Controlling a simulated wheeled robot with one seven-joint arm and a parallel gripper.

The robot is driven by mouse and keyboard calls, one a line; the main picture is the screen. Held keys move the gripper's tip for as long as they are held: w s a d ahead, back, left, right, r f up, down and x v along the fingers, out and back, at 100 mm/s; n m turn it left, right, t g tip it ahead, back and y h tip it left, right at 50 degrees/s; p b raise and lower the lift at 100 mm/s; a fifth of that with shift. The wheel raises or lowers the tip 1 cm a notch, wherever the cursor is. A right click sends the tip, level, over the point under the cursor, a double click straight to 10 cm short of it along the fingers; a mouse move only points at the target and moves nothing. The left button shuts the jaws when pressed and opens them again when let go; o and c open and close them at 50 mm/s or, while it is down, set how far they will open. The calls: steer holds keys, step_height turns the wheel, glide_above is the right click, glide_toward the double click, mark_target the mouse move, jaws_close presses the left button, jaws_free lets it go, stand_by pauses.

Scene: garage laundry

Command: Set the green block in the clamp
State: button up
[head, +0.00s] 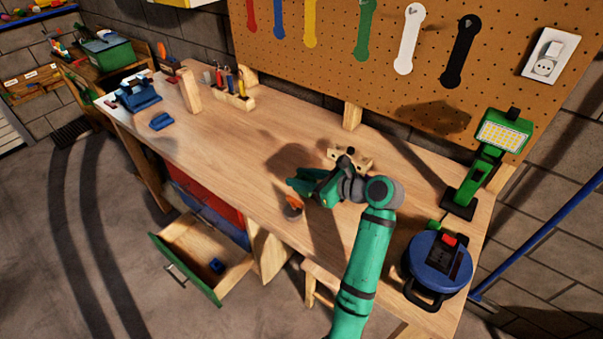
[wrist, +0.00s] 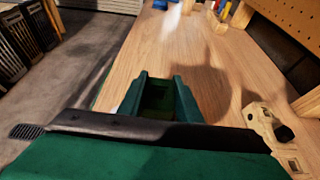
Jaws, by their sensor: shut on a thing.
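My gripper (head: 303,181) is over the middle of the workbench, pointing toward its left end. In the wrist view its green fingers (wrist: 161,82) are shut on a dark green block (wrist: 157,97), which sits between them. The block is hard to tell from the fingers, and in the head view I cannot make it out. A wooden fixture with a black knob (head: 362,161), perhaps the clamp, stands behind my gripper, partly hidden by the arm. It also shows at the right of the wrist view (wrist: 262,118). A blue vise-like tool (head: 138,96) stands at the bench's far left.
A small orange-and-grey item (head: 293,207) lies near the front edge. A blue reel (head: 438,262) and a green lamp (head: 490,150) stand at the right. An open drawer (head: 190,262) juts out below. The bench left of my gripper is mostly clear.

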mark_target(300, 193)
steer(key=shift+s+a+f, duration=0.1)
steer(key=shift+a+f, duration=0.05)
steer(key=shift+f, duration=0.15)
steer(key=shift+d+f, duration=0.2)
steer(key=shift+f, duration=1.05)
steer(key=shift+s+a+f, duration=0.1)
steer(key=shift+s+f, duration=0.05)
steer(key=shift+f, duration=1.3)
steer(key=o, duration=1.1)
steer(key=shift+a, duration=0.1)
steer(key=v, duration=0.7)
steer(key=r+v, duration=0.1)
steer(key=v, duration=0.3)
steer(key=shift+r, duration=0.15)
